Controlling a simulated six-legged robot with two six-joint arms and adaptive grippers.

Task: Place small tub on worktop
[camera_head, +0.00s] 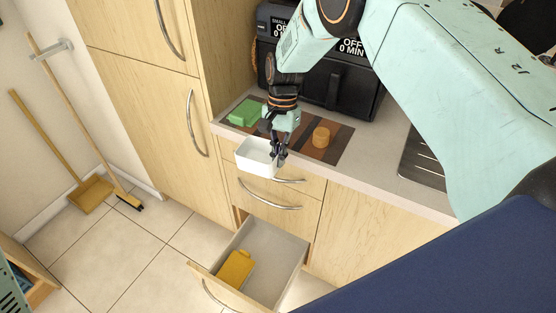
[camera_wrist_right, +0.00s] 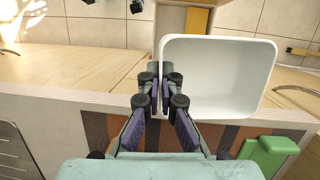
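The small tub (camera_head: 257,157) is a white, open, empty box with rounded corners. My right gripper (camera_head: 279,157) is shut on the tub's right-hand wall and holds it roughly level at the worktop's front edge. In the right wrist view the tub (camera_wrist_right: 218,80) extends out beyond that edge, with one wall between the fingers (camera_wrist_right: 161,88). The worktop (camera_head: 376,160) is light grey and runs along above the drawers. Whether the tub touches the worktop edge is hard to tell. My left gripper is not in view.
A black air fryer (camera_head: 350,95) stands behind. Below, an open drawer (camera_head: 292,243) holds a yellow container (camera_head: 236,268). Bare worktop lies right of the mat.

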